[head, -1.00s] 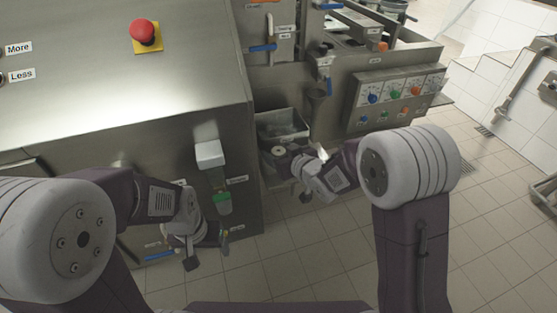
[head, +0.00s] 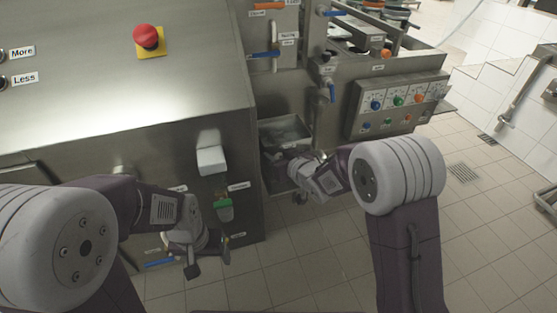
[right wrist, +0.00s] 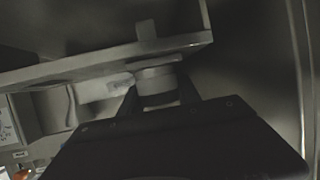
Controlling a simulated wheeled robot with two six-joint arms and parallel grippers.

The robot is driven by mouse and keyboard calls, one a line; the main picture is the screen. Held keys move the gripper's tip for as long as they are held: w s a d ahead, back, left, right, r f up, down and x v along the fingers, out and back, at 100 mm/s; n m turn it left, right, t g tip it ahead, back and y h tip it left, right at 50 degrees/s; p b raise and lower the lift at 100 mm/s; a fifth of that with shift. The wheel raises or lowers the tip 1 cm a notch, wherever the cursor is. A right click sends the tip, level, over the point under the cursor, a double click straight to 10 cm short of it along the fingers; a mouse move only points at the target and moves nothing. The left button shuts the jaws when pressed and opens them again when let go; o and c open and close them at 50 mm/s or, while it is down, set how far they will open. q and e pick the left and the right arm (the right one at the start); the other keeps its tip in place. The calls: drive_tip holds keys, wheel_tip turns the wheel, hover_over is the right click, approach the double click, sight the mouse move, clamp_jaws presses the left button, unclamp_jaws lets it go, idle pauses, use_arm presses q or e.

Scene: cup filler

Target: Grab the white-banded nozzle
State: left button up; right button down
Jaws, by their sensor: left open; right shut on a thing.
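In the right wrist view, my right gripper (right wrist: 160,95) is shut on a short pale cylinder with a lighter band, which appears to be the white-banded nozzle (right wrist: 158,83). It sits between the two dark fingers, close under a metal edge. In the head view, my right gripper (head: 288,168) is at the open metal bin beside the machine; the nozzle cannot be made out there. My left gripper (head: 208,258) is open and empty, low in front of the large steel cabinet, below a green-banded fitting (head: 224,210).
The steel cabinet (head: 130,110) with a red button (head: 147,38) fills the left. The metal bin (head: 290,132) is tight around my right gripper. A control panel (head: 395,105) with knobs is at right. The tiled floor (head: 310,245) is clear in front.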

drive_tip(key=r+p, duration=0.2)
drive_tip(key=r, duration=0.1)
drive_tip(key=w+d+r, duration=0.1)
drive_tip(key=r, duration=0.1)
drive_tip(key=shift+r+p, duration=0.25)
drive_tip(key=shift+p, duration=0.15)
drive_tip(key=w+d+r+p, duration=0.5)
drive_tip(key=w+d, duration=0.2)
drive_tip(key=shift+d+r+p, duration=0.2)
drive_tip(key=shift+r+p, duration=0.05)
drive_tip(key=shift+p, duration=0.05)
